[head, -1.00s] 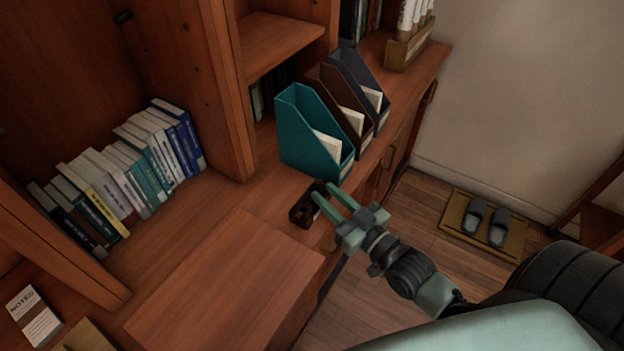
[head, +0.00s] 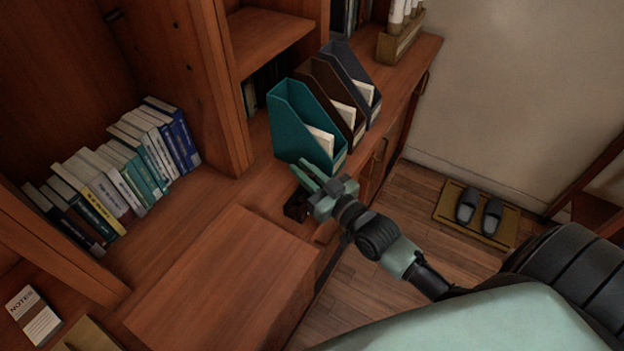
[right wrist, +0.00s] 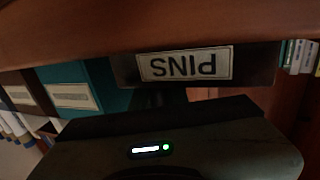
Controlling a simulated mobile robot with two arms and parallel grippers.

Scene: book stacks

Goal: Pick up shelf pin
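A small dark box (head: 295,208) stands on the wooden desk in front of the teal magazine file. In the right wrist view a box front carries a label that reads PINS, upside down (right wrist: 185,66). No single shelf pin can be made out; the inside of the box is hidden. My right gripper (head: 301,167) is over the box, its two pale green fingers apart with nothing seen between them. Whether it touches the box cannot be told. My left gripper is not in view.
The teal magazine file (head: 300,128) stands close beyond the gripper, with brown and dark blue files behind. A raised wooden panel (head: 225,285) lies nearer. A row of books (head: 125,175) fills the left shelf. A notes pad (head: 34,316) lies at lower left.

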